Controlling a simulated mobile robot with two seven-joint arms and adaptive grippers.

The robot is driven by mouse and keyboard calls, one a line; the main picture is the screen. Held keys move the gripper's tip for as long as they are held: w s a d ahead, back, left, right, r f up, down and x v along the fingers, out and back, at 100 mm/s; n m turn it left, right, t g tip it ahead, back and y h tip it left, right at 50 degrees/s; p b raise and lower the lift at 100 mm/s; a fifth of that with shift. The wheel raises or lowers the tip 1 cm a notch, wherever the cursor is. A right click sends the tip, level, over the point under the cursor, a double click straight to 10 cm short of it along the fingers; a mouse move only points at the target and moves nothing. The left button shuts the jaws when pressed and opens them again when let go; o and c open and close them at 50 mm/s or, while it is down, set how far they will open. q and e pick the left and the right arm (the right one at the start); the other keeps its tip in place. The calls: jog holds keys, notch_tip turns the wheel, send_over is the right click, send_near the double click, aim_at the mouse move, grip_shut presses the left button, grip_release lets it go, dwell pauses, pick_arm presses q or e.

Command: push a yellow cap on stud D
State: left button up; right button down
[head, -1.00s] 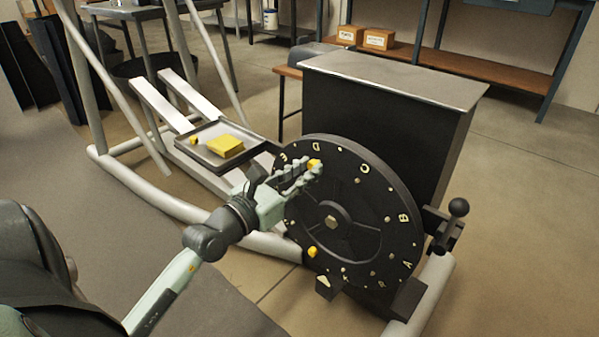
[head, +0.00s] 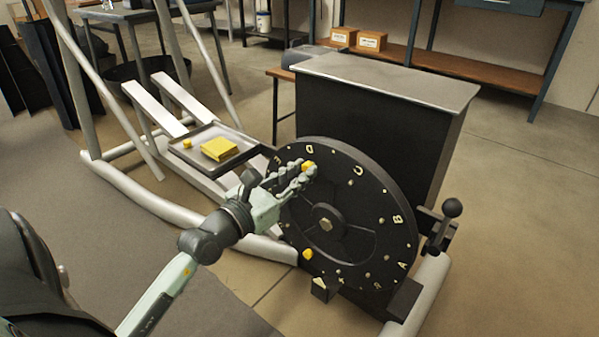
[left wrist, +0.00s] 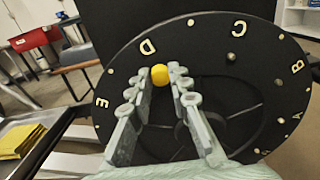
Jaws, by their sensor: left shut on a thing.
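The black lettered disc (head: 385,225) stands upright, with letters and small studs around its face. My left gripper (head: 309,168) is at the disc's upper left, shut on a yellow cap (head: 307,165) just below the letter D (head: 310,148). The left wrist view shows the cap (left wrist: 159,75) between the fingertips, close to the disc under the D (left wrist: 148,47). Stud D itself is hidden behind the cap and fingers, so I cannot tell whether the cap touches it. Another yellow cap (head: 307,254) sits on the disc's lower left. My right gripper is not in view.
A grey tray (head: 187,148) left of the disc holds a yellow block (head: 219,149) and a small yellow cap (head: 187,144). A black cabinet (head: 375,120) stands behind the disc. A black knobbed lever (head: 446,225) is at its right.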

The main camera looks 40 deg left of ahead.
pick_arm(q)
jog(key=shift+w, duration=0.25)
dwell(0.7)
jog(key=shift+w, duration=0.3)
jog(key=shift+c, duration=0.5)
jog(key=o, duration=0.8)
jog(key=s, duration=1.2)
jog(key=shift+a, duration=0.45)
